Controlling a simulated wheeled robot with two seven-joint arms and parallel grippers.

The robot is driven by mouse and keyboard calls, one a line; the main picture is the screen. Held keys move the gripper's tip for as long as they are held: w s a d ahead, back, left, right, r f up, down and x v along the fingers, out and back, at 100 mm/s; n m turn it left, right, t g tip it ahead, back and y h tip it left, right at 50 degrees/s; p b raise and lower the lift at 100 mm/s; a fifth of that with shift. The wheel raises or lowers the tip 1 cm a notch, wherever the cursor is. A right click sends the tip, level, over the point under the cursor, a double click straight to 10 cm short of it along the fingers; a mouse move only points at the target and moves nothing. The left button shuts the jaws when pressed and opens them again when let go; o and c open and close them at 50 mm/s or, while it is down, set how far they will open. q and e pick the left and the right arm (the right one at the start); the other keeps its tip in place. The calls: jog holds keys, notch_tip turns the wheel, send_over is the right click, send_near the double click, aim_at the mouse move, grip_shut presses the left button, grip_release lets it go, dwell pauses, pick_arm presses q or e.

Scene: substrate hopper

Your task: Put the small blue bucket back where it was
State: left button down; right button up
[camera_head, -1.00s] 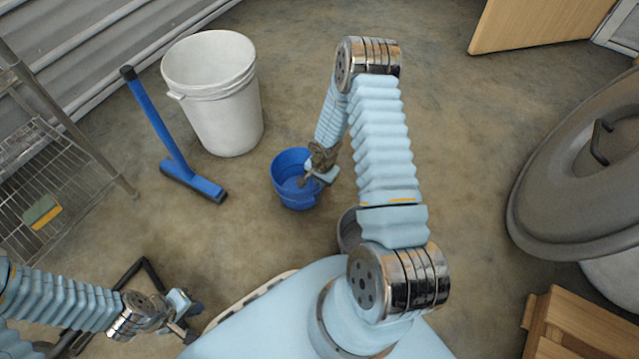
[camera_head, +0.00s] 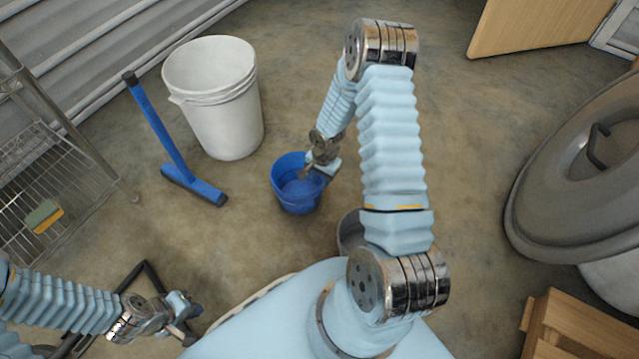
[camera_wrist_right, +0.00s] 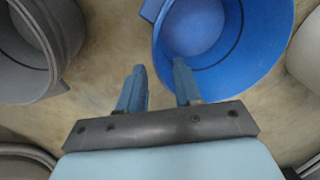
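The small blue bucket (camera_head: 288,199) stands upright on the floor, left of centre in the head view. Its open top fills the upper right of the wrist view (camera_wrist_right: 235,75). My right gripper (camera_head: 308,176) is at the bucket's right rim. In the wrist view my right gripper (camera_wrist_right: 157,82) is open, with a clear gap between its fingers. One finger is outside the bucket and the other overlaps its opening, with the rim between them. Contact cannot be told. My left gripper (camera_head: 196,322) is open and empty at the lower left, away from the bucket.
A grey container (camera_head: 349,232) is partly hidden by my right arm. A wire rack (camera_head: 60,180) is at left; a big lidded grey bin (camera_head: 560,200) at right.

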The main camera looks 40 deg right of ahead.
notch_tip(320, 180, up, 5)
jog(key=s+a+f+n+y, duration=0.1)
jog(key=s+a+n+y, duration=0.1)
jog(key=s+a+n, duration=0.75)
jog(key=s+a+f+n+y, duration=0.15)
jog(key=s+a, duration=0.25)
jog(key=a, duration=1)
notch_tip(320, 180, up, 6)
jog(key=p, duration=0.7)
jog(key=shift+a, duration=0.1)
